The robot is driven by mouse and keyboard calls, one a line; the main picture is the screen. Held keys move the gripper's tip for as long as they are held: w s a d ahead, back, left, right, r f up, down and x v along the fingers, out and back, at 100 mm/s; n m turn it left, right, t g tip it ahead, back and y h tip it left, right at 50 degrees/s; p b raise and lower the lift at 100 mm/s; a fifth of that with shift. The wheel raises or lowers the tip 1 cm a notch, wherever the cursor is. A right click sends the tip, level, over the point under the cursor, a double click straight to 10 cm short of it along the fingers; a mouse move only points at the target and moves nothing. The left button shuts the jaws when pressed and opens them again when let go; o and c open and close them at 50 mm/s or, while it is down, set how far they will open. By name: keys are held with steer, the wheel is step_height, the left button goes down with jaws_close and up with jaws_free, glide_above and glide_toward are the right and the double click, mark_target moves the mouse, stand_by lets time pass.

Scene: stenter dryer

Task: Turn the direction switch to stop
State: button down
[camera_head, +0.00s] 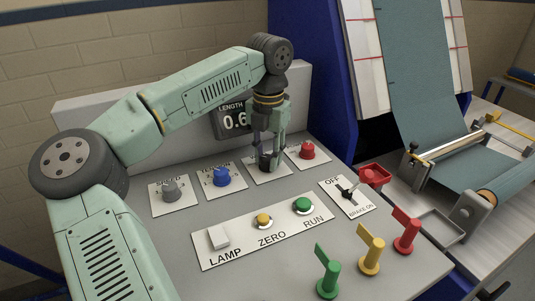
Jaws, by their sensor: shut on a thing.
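The direction switch is the dark knob (268,163) on a white plate (267,176) in the back row of the grey panel. My gripper (268,157) points down over this plate and is shut on the knob. The fingers cover most of the knob and part of the plate. The plate's lettering is hidden or too small to read, so I cannot tell which position the knob points to.
Left of my gripper are a blue knob (222,177) and a grey knob (171,189); a red knob (307,149) is close on the right. A brake lever (347,192), buttons (303,205) and coloured handles (371,252) stand nearer the front. A length display (233,121) is behind.

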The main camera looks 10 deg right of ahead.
steer(key=shift+m, duration=0.4)
steer(key=m, duration=0.3)
steer(key=shift+m+p, duration=0.3)
steer(key=shift+m, duration=2.2)
steer(key=c, duration=1.2)
jaws_free()
steer(key=shift+c, duration=0.2)
